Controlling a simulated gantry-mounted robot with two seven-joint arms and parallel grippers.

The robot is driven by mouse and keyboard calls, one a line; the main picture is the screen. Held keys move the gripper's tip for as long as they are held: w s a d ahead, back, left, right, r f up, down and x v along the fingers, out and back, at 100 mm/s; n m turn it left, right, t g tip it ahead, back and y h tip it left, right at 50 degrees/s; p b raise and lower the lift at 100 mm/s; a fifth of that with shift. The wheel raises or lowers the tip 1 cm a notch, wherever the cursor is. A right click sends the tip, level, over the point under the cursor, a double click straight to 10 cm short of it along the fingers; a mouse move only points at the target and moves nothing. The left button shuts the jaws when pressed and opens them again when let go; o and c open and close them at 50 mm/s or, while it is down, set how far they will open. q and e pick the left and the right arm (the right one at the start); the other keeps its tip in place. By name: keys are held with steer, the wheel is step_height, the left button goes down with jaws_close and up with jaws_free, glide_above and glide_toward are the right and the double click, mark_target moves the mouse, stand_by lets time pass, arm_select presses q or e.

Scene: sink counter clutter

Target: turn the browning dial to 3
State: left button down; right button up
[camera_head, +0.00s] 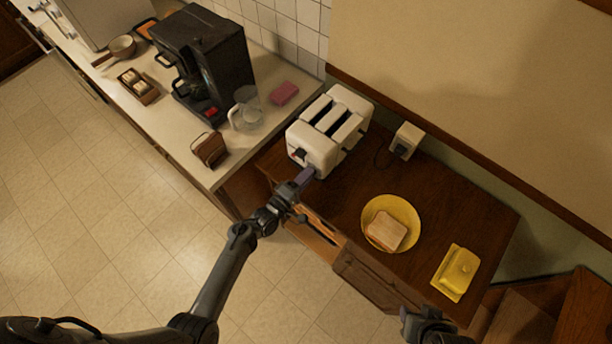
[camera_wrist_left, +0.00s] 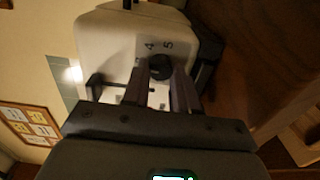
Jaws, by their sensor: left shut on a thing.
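The white toaster (camera_head: 318,149) stands on the dark wooden cabinet top, with two slots on top. Its front end shows close up in the left wrist view (camera_wrist_left: 110,40). There the black browning dial (camera_wrist_left: 160,68) sits beside the printed numbers 4 and 5; other marks are hidden behind my fingers. My left gripper (camera_head: 305,176) is at the toaster's front end, and in the left wrist view its two fingers (camera_wrist_left: 161,85) are shut on the dial, one on each side. The dial's pointer is too unclear to read. My right gripper (camera_head: 425,318) is at the bottom edge, far from the toaster; its fingers are unclear.
A yellow plate (camera_head: 370,234) with a bread slice (camera_head: 386,230) and a yellow butter dish (camera_head: 456,272) stand right of the toaster. An open drawer (camera_head: 316,236) juts out below my left gripper. A glass jug (camera_head: 247,110) and coffee maker (camera_head: 205,65) stand on the left counter.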

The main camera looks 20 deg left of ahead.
arm_select(q)
steer(key=c, duration=0.9)
jaws_free()
steer(key=shift+o, duration=0.2)
steer(key=b+v, duration=0.1)
steer(key=v, duration=0.9)
steer(key=shift+s+a, duration=0.15)
steer(key=shift+s, duration=0.25)
steer(key=shift+s, duration=0.1)
